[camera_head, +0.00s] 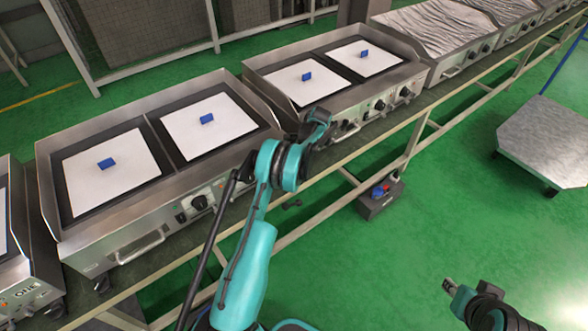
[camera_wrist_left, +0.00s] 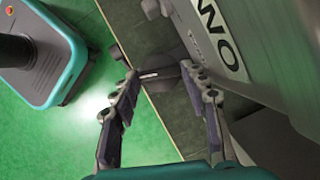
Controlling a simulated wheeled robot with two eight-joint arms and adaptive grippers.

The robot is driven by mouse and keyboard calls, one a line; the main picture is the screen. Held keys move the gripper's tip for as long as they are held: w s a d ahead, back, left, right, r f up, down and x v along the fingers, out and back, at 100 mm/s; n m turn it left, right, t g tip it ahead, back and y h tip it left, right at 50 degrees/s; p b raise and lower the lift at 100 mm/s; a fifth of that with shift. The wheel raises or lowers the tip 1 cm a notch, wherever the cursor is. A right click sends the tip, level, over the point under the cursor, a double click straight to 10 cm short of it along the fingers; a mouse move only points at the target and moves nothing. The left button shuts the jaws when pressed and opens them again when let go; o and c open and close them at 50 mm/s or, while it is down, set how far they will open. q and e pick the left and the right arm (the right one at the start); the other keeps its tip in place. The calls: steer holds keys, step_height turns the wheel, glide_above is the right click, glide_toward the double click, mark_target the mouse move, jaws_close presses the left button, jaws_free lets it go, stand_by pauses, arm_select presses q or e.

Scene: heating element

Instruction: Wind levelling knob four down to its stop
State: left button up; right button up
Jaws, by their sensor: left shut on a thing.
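In the left wrist view, the two fingers of my left gripper (camera_wrist_left: 158,76) reach up on either side of a small dark levelling knob (camera_wrist_left: 162,78) with a pale line on it. They are shut on it, low beside a steel appliance body (camera_wrist_left: 262,45) with a lettered label. Its number cannot be read. In the head view my left arm reaches to the front of the middle griddle pair, and its fingers are too hidden to make out. My right gripper (camera_head: 448,286) hangs low at the right over the floor, away from the bench, its jaws unclear.
Griddles with white plates and blue blocks (camera_head: 207,118) stand in a row on the bench (camera_head: 345,150). Control knobs (camera_head: 200,203) line their fronts. A dark box (camera_head: 379,201) stands below the bench. A steel cart (camera_head: 545,140) is at right. The green floor between is clear.

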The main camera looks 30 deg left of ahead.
arm_select(q)
steer(key=o, duration=1.2)
steer(key=shift+c, duration=0.2)
